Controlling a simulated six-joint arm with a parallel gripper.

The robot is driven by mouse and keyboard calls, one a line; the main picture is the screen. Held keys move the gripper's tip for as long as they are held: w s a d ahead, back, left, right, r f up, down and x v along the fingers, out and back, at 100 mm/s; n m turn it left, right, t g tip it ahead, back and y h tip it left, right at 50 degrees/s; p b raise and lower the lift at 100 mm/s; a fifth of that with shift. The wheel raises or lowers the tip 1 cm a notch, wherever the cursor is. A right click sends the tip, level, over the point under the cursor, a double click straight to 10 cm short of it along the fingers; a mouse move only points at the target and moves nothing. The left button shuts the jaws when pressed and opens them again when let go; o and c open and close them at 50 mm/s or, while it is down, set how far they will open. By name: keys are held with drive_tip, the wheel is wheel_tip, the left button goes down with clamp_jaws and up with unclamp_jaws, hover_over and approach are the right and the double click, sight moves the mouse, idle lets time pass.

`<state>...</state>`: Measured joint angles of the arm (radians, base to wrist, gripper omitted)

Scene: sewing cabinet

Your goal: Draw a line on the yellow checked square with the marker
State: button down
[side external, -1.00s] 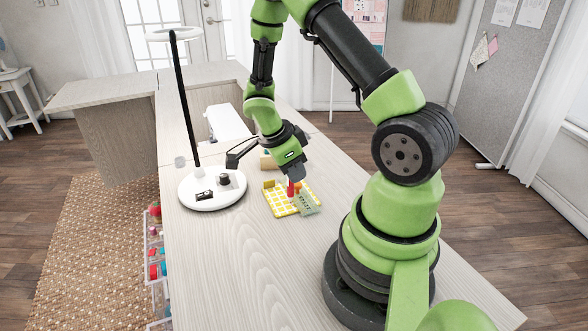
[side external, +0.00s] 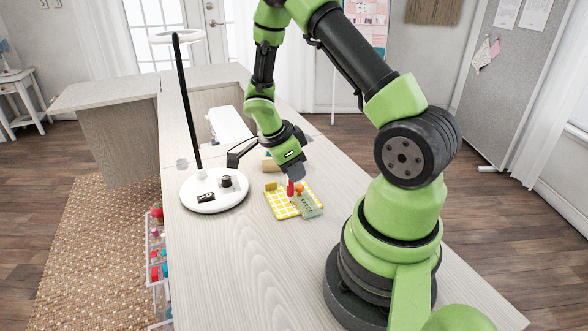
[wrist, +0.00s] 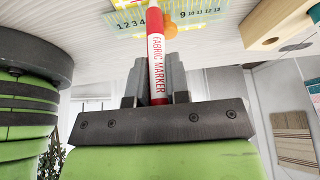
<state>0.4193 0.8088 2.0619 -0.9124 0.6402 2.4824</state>
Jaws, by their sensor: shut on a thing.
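The yellow checked square (side external: 281,207) lies flat on the table below my gripper (side external: 293,178). My gripper is shut on the red marker (side external: 291,190), which points down over the square. In the wrist view, the marker (wrist: 156,50) stands between the fingers with its "FABRIC MARKER" label showing. Its lower end is close to the square's surface (wrist: 123,29); I cannot tell whether it touches. No drawn line can be made out.
A grey-green piece (side external: 311,208) overlaps the square's right part. A small orange object (side external: 299,187) is just beside the marker. A white-based lamp (side external: 214,199) stands left. The front of the table is clear.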

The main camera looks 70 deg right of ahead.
drive_tip(key=shift+w+d, duration=1.6)
drive_tip(key=shift+d, duration=0.05)
idle(2.7)
drive_tip(key=shift+r, duration=0.25)
idle(0.3)
drive_tip(key=shift+f, duration=0.3)
idle(1.0)
drive_tip(key=shift+s+a, duration=0.7)
drive_tip(key=shift+a, duration=0.05)
idle(1.0)
